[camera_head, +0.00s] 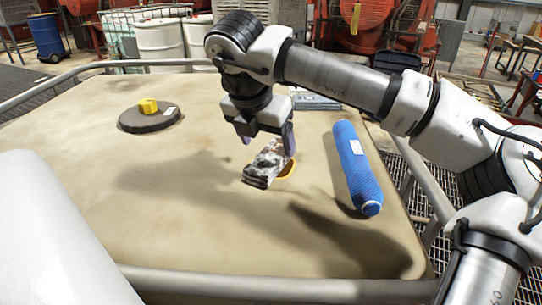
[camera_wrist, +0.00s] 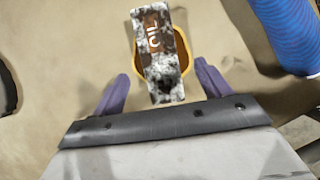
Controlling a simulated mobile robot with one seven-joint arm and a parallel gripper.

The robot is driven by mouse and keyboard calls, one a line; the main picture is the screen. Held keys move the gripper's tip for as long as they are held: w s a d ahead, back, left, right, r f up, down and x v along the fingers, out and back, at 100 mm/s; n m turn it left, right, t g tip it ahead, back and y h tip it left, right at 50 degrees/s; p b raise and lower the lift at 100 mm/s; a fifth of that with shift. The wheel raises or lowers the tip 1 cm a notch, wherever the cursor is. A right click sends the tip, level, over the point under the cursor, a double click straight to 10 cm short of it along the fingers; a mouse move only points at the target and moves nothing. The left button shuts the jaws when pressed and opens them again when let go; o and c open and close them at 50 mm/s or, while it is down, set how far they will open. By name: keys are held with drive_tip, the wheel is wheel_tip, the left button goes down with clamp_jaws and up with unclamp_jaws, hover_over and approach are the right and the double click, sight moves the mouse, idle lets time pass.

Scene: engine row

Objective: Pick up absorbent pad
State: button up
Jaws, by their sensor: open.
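A mottled grey, white and black block with a brown label reading "OIL", which I take to be the absorbent pad (camera_head: 264,166), lies near the middle of the table. It also shows in the wrist view (camera_wrist: 163,75), partly over a round orange-yellow item (camera_wrist: 181,48). My gripper (camera_head: 268,143) is open, pointing down at the pad. In the wrist view, the purple fingers of my gripper (camera_wrist: 162,88) stand apart, one on each side of the pad's near end. I see no contact with the pad; the exact height gap cannot be told.
A long blue roll (camera_head: 355,165) lies to the right of the pad. A dark round disc (camera_head: 150,120) with a yellow piece (camera_head: 148,106) on it lies at the far left. A grey flat item (camera_head: 315,100) is behind my gripper. A metal rail (camera_head: 270,288) borders the tan tabletop (camera_head: 150,220).

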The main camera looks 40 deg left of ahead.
sight(271, 154)
drive_tip(key=shift+p+x, duration=0.85)
drive_tip(key=shift+x, duration=1.3)
drive_tip(key=shift+r, duration=0.1)
drive_tip(key=c, duration=1.1)
drive_tip(key=shift+c, duration=0.3)
drive_tip(key=shift+w+r, duration=0.1)
